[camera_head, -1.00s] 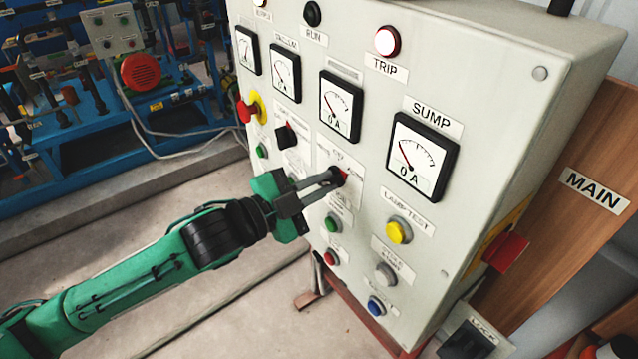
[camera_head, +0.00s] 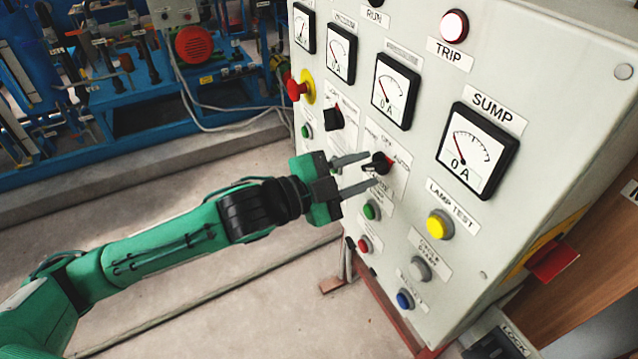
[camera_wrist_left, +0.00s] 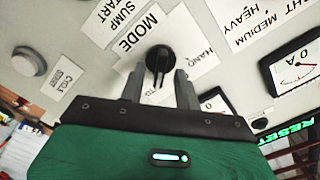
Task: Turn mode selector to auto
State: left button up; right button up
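In the left wrist view the knob (camera_wrist_left: 160,60) sits beside the MODE label (camera_wrist_left: 137,30). My left gripper (camera_head: 372,169) is open, its fingertips spread on either side of the knob's near end. In the wrist view the fingers stop short of the knob's middle, with gaps on both sides. My right gripper is not in view.
Buttons line the panel below: green (camera_head: 371,209), red (camera_head: 364,244), yellow (camera_head: 439,223) and blue (camera_head: 404,299). A second black selector (camera_head: 333,117) and a red emergency button (camera_head: 297,88) are to the left. Open floor lies left of the panel.

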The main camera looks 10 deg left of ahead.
pick_arm(q)
jog(key=b+v, duration=0.1)
jog(key=v, duration=1.1)
jog(key=shift+s+a, duration=0.25)
jog(key=shift+a, duration=0.05)
jog(key=shift+w, duration=0.15)
